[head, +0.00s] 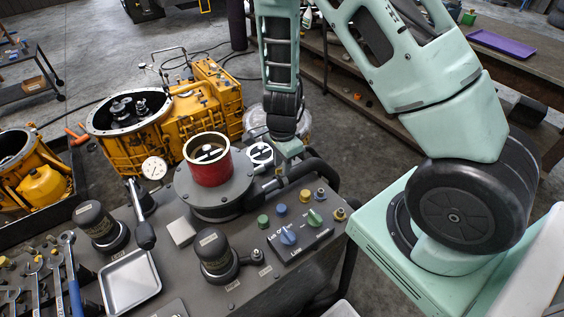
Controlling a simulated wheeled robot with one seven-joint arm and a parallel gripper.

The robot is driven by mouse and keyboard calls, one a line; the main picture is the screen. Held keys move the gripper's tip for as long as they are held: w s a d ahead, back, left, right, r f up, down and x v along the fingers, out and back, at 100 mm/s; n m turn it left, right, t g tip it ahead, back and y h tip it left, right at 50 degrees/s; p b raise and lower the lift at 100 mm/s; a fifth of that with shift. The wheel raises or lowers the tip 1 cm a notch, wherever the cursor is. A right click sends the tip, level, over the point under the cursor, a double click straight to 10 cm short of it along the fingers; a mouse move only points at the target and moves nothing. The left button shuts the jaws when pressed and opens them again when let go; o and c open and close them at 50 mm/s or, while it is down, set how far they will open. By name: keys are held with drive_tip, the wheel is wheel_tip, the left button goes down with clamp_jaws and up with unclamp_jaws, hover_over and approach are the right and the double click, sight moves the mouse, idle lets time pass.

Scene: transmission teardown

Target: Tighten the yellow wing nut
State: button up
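My gripper (284,174) points down at the back edge of the dark bench, above and behind a small control panel (300,238). Its fingertips are small and partly hidden, so I cannot tell whether they are open or touching anything. I cannot tell which, if any, is the yellow wing nut.
Black-capped posts (215,250), a metal tray (130,281) and wrenches (72,270) occupy the bench. A yellow transmission housing (190,112) stands behind.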

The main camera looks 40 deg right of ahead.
wheel_tip(320, 180, up, 17)
drive_tip(key=p, duration=0.2)
drive_tip(key=shift+r, duration=0.2)
idle(0.8)
